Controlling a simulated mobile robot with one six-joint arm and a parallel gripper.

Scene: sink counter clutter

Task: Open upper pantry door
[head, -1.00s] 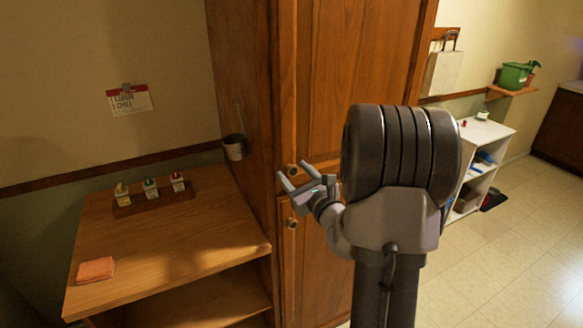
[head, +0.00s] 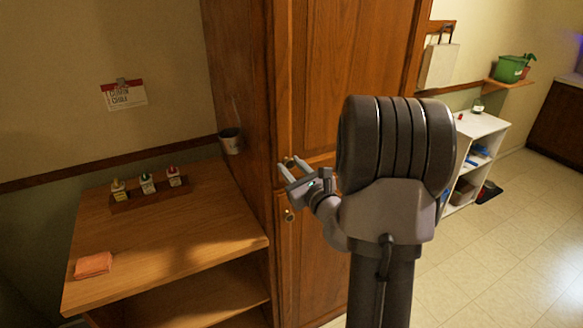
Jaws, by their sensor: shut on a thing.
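The tall wooden pantry cabinet stands in the middle of the head view. Its upper door (head: 330,75) looks closed, flush with the cabinet front. The upper door's brass knob (head: 288,161) sits near its lower left corner. My gripper (head: 287,163) is at this knob, with one finger on each side, shut on it. The fingers partly hide the knob. The lower door (head: 318,265) also looks closed, and its own knob (head: 289,215) shows just below my gripper. My arm covers the right part of the lower door.
A wooden counter (head: 215,230) stands left of the pantry, with a rack of small bottles (head: 148,200) and an orange cloth (head: 93,265). A small metal cup (head: 231,141) hangs on the pantry's side. A white shelf (head: 482,127) stands at right. Tiled floor (head: 505,265) is open there.

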